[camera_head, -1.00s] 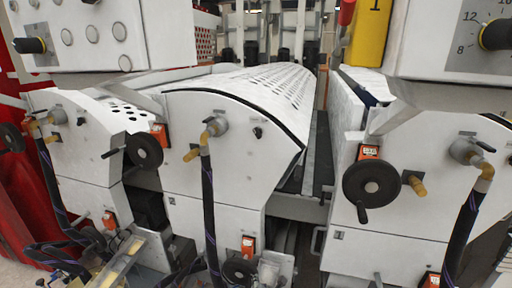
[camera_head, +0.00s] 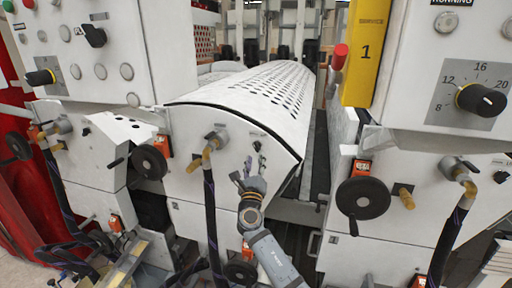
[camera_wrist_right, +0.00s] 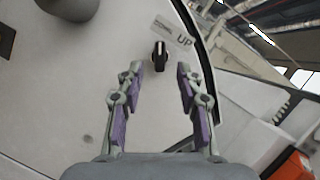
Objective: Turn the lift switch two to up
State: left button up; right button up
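The lift switch (camera_wrist_right: 160,55) is a small black knob on the white end panel of the middle roller unit. A label with "UP" is beside it in the right wrist view. In the head view the switch (camera_head: 257,146) shows just above my right gripper (camera_head: 250,170). In the right wrist view my right gripper (camera_wrist_right: 159,80) is open, its purple-padded fingers spread, with the knob ahead between the fingertips; it looks apart from the knob. My left gripper is not in view.
A hose fitting (camera_head: 213,141) with a dark hose sticks out left of the switch. Black handwheels (camera_head: 363,198) stand out on the right unit and between the left units. A white control box (camera_head: 450,70) with a dial overhangs at the upper right.

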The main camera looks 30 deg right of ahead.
aim_at(256, 149)
jog(key=p+x, duration=0.1)
jog(key=x, duration=0.4)
jog(key=shift+w+d, duration=0.1)
grip_shut()
